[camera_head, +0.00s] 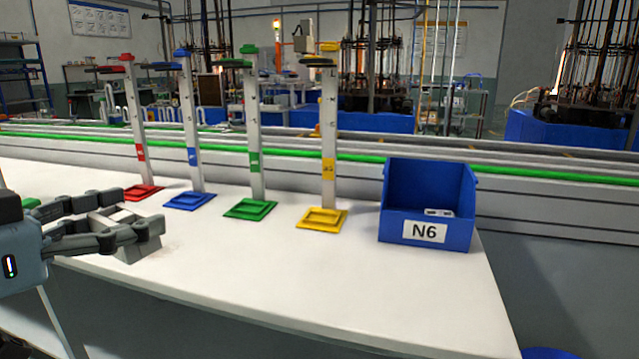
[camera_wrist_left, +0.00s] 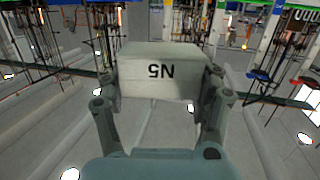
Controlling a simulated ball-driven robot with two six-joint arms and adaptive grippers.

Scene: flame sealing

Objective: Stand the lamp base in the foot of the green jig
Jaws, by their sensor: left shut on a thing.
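The green jig is an upright grey post (camera_head: 253,130) with a green arm at its top. Its square green foot (camera_head: 250,209) stands on the white table and looks empty. My left gripper (camera_head: 122,228) is at the left of the head view, left of the green jig and apart from it. It is shut on a pale grey block, the lamp base (camera_wrist_left: 160,75), which shows the label N5 upside down in the left wrist view. In the head view the fingers hide much of the block. My right gripper is not in view.
Red (camera_head: 141,193), blue (camera_head: 188,201) and yellow (camera_head: 322,218) jig feet stand in the same row. A blue bin (camera_head: 381,215) labelled N6 holds small pale pieces at the right. The front of the white table (camera_head: 290,275) is clear. A conveyor (camera_head: 540,170) runs behind.

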